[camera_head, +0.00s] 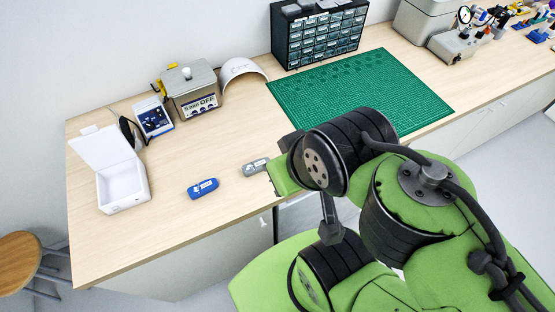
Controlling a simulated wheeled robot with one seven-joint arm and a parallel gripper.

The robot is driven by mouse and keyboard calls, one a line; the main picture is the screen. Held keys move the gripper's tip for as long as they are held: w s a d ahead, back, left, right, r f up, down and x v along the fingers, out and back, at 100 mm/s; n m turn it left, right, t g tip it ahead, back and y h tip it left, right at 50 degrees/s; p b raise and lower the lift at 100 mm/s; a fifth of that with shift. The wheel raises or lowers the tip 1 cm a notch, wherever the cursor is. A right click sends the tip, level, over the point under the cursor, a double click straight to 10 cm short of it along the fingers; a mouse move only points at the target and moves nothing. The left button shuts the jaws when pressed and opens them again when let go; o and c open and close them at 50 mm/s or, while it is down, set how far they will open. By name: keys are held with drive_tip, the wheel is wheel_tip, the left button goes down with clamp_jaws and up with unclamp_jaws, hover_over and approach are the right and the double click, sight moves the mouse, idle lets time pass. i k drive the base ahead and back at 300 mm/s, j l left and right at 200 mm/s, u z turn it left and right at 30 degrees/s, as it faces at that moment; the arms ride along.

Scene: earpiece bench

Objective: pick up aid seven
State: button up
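A blue rounded piece with a pale marking (203,188) lies on the bench near its front edge. A grey rounded piece with a similar marking (254,167) lies to its right, and my arm's green end shows right beside it. Both could be hearing aids or their cases. The markings are too small to read, so I cannot tell which is aid seven. My gripper's fingers do not show; my own arm fills the lower right and hides that part of the bench.
An open white box (123,187) stands at the left. Behind are a blue-white device (154,118), a grey machine (192,92), a white curved hood (242,72) and a drawer cabinet (318,35). A green mat (360,90) lies right of centre. Bare wood (195,150) lies between.

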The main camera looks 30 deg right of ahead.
sight(252, 168)
drive_tip(key=l+u, duration=0.35)
drive_tip(key=u, duration=0.15)
drive_tip(key=k+l+u, duration=0.1)
drive_tip(key=l+u, duration=0.35)
drive_tip(key=k+l+u, duration=0.15)
drive_tip(key=u, duration=0.35)
drive_tip(key=k+l+u, duration=0.2)
drive_tip(key=u, duration=0.25)
drive_tip(key=l, duration=0.1)
